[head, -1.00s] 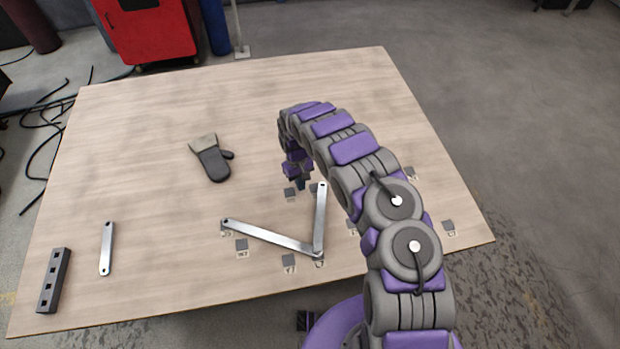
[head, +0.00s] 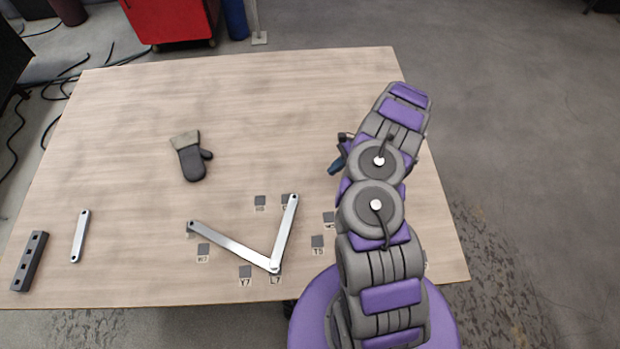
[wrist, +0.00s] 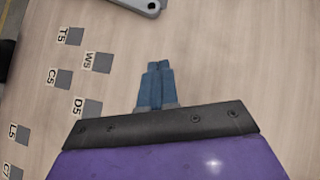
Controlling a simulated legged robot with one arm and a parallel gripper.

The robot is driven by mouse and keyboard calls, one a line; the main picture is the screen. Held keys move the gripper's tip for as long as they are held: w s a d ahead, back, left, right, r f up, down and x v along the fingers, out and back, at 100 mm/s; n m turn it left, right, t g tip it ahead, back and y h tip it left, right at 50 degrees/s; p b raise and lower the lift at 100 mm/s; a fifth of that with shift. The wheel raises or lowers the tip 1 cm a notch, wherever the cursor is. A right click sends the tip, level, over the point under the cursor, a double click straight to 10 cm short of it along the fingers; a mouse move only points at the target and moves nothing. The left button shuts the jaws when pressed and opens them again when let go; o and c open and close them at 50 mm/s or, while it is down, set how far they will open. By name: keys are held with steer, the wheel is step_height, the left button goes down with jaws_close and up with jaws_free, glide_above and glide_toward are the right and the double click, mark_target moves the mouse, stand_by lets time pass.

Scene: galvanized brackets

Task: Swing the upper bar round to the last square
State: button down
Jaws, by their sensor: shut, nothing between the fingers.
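Two joined silver bars form a V on the table in the head view. The upper bar (head: 285,232) runs from the joint near the L7 label up to a grey square at its far end. The other bar (head: 233,246) runs from the same joint to the upper left. My gripper (head: 336,168) is right of the upper bar's free end, apart from it, partly hidden by my arm. In the wrist view my gripper (wrist: 158,66) has its blue fingers together and empty. A bar end (wrist: 148,5) shows at the top edge there.
Labelled grey squares lie around the bars, among them T5 (head: 318,241) and Y7 (head: 245,271). A loose silver bar (head: 81,236) and a dark block with holes (head: 30,261) lie far left. The table's middle is clear.

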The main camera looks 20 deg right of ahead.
mark_target(297, 194)
steer(key=b+x, duration=0.2)
steer(key=x, duration=0.8)
steer(key=shift+s+a+f, duration=0.1)
steer(key=shift+a+f, duration=0.05)
steer(key=shift+a, duration=0.15)
steer(key=shift+s+a+r, duration=0.1)
steer(key=shift+a+r, duration=0.1)
steer(key=shift+a, duration=0.65)
steer(key=shift+s+a, duration=0.1)
steer(key=shift+a, duration=1)
steer(key=shift+s+a+b, duration=0.1)
steer(key=shift+a+b, duration=0.3)
steer(key=shift+a, duration=0.15)
steer(key=p+v, duration=0.3)
steer(key=v, duration=1.4)
steer(key=shift+d+r, duration=0.2)
steer(key=shift+d, duration=0.05)
